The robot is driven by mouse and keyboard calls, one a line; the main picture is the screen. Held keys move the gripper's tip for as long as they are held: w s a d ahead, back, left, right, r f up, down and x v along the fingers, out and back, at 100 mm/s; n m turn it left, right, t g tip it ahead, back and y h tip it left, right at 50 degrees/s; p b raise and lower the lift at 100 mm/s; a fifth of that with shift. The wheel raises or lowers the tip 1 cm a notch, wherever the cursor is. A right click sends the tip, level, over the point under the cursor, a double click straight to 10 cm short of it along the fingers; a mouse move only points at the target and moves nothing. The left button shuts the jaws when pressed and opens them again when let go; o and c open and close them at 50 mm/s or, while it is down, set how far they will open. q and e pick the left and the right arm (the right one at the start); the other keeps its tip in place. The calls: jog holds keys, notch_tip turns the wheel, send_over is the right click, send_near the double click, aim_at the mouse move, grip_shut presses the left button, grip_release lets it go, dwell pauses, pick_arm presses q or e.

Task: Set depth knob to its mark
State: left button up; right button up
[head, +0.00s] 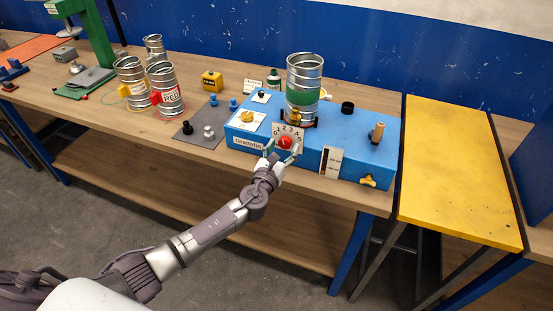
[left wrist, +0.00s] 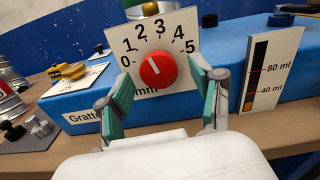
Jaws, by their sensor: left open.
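The depth knob is a round red knob (head: 285,143) on a white dial plate (head: 290,131) at the front of the blue machine. In the left wrist view the knob (left wrist: 158,70) has a short white pointer line slanting to the upper left. The plate (left wrist: 183,28) carries numbers 0 to 5 and "mm"; I cannot tell exactly which value the pointer meets. My left gripper (head: 281,151) is open in front of the knob. In the left wrist view its green-padded fingers (left wrist: 162,85) stand either side of the knob, with visible gaps. My right gripper is not in view.
The blue machine (head: 350,150) carries a metal can with a green band (head: 304,88), a yellow knob (head: 247,116) and a scale plate (head: 330,161) right of the dial. A grey mat (head: 205,130) with small knobs lies left. A yellow-topped table (head: 458,160) stands right.

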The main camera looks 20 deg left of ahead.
pick_arm(q)
jog(key=s, duration=1.1)
jog(key=shift+a, duration=0.2)
jog(key=s+a+f+n+g+y+b, duration=0.1)
jog(key=s+a+f+n+g, duration=0.3)
jog(key=f, duration=0.8)
jog(key=s+a+f+n+g+b, duration=0.1)
jog(key=s+f+n+g, duration=0.1)
jog(key=s+f+n, duration=0.75)
jog(key=s+a+f+n+g+y+b, duration=0.1)
jog(key=a+f+n+g, duration=0.2)
jog(key=f, duration=1.1)
jog(key=s+d+f+n+g, duration=0.1)
jog(key=s+f+n, duration=0.4)
jog(key=s, duration=0.6)
jog(key=s+d+f+n+g+h+b, duration=0.1)
jog(key=s+f+n+g, duration=0.3)
jog(key=s, duration=0.7)
jog(key=s+d+f+n+g+b, duration=0.1)
jog(key=s+d+f+n+g, duration=0.2)
jog(key=s+f+n, duration=0.4)
jog(key=s+f, duration=0.3)
jog(key=s, duration=0.2)
jog(key=shift+n, duration=0.35)
